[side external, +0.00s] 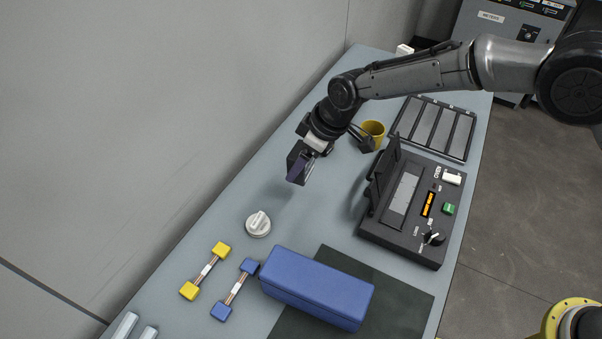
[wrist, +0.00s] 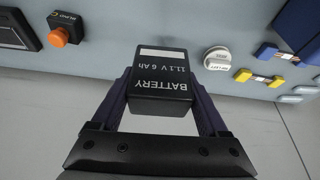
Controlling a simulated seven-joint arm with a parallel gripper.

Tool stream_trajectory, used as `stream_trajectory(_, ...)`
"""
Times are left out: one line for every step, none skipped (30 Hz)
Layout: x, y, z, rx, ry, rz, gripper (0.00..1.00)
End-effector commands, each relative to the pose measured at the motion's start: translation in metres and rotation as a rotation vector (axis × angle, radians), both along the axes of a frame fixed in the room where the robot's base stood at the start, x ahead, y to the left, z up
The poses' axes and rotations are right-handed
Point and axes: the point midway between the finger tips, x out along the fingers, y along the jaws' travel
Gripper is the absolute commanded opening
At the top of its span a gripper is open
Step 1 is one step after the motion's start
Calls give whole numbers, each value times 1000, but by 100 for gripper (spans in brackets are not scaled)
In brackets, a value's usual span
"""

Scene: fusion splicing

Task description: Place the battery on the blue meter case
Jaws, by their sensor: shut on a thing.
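The battery (wrist: 163,88) is a black block with white lettering "BATTERY 11.1 V 6 Ah" and a pale strip. In the wrist view it sits between the two dark purple fingers of my gripper (wrist: 165,105), which is shut on it. In the side view my gripper (side external: 299,168) is above the grey-blue bench, at the far-left side; the battery is hard to make out there. The blue meter case (side external: 315,286) is a long closed box nearer the camera, apart from my gripper. Part of a blue thing, probably the case, shows at the right edge in the wrist view (wrist: 300,24).
A white round knob-like part (side external: 258,223) lies between gripper and case. A yellow-ended link (side external: 206,271) and a blue-ended link (side external: 236,290) lie left of the case. A black splicer (side external: 410,208) with raised lid, a yellow cup (side external: 374,130) and a slotted tray (side external: 434,128) stand right. A dark mat (side external: 394,306) lies under the case.

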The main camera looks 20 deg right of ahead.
Motion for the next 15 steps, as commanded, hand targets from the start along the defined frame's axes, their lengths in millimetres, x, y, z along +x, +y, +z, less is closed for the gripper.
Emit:
stream_trajectory(1, 1, 9, 3, -6, 0, 0)
stream_trajectory(1, 1, 12, 3, -5, -1, 0)
stream_trajectory(0, 0, 15, 1, -3, -4, 0)
stream_trajectory(-2, -1, 15, 1, -2, -6, 0)
stream_trajectory(-3, -2, 14, 0, -1, -7, 0)
stream_trajectory(-7, -5, 12, 0, -1, -9, 0)
stream_trajectory(-10, -7, 9, 0, 0, -10, 0)
stream_trajectory(-15, -10, 8, -1, -1, -11, 0)
stream_trajectory(-22, -14, 7, 0, 0, -13, 0)
stream_trajectory(-29, -17, 8, 1, -1, -13, 0)
stream_trajectory(-38, -19, 10, 1, -1, -10, 0)
stream_trajectory(-50, -21, 15, 3, -4, -3, 0)
stream_trajectory(-62, -23, 20, 3, -5, 5, 0)
stream_trajectory(-73, -25, 25, 4, -6, 12, 0)
stream_trajectory(-87, -27, 32, 4, -6, 23, 0)
